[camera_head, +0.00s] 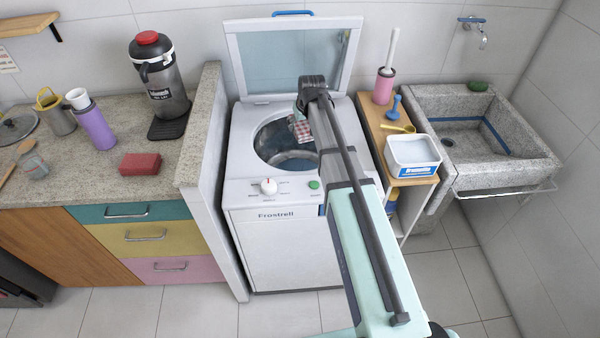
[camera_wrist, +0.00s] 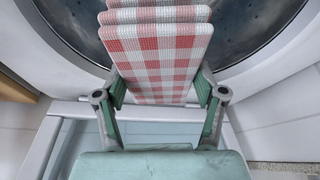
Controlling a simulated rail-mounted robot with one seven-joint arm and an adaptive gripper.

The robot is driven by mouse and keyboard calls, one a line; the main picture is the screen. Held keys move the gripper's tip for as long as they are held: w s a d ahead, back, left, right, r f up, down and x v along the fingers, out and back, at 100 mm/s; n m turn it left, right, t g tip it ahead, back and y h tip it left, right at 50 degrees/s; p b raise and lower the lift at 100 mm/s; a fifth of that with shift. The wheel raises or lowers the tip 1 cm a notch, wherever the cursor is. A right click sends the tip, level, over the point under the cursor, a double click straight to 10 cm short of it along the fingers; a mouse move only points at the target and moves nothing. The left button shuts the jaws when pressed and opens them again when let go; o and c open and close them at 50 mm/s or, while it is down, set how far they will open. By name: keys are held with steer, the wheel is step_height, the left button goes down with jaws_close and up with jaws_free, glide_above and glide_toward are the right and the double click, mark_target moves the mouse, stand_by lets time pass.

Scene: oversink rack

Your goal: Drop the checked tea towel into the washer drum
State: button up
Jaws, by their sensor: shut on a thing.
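The red and white checked tea towel (camera_wrist: 158,50) hangs folded between the two fingers of my gripper (camera_wrist: 160,92) in the wrist view. In the head view the towel (camera_head: 300,128) shows as a small checked patch over the washer opening. The washer drum (camera_head: 272,138) is a round dark opening in the top of the white washer (camera_head: 275,226), with its lid (camera_head: 292,60) raised. In the wrist view the drum (camera_wrist: 240,30) shows behind the towel. My gripper is shut on the towel above the drum; in the head view my arm hides part of the opening.
The raised lid stands behind the opening. A low granite wall (camera_head: 205,130) borders the washer at left. At right, a narrow wooden shelf (camera_head: 385,130) holds a white tub (camera_head: 412,157) and a pink brush holder (camera_head: 384,88). A stone sink (camera_head: 480,130) stands farther right.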

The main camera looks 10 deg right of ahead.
steer(key=shift+w+f, duration=0.35)
steer(key=shift+f, duration=0.3)
step_height(320, 180, down, 6)
steer(key=b, duration=0.3)
steer(key=shift+d+r, duration=0.1)
steer(key=shift+r, duration=0.1)
steer(key=o, duration=1.2)
steer(key=v, duration=1.2)
steer(key=shift+s, duration=0.1)
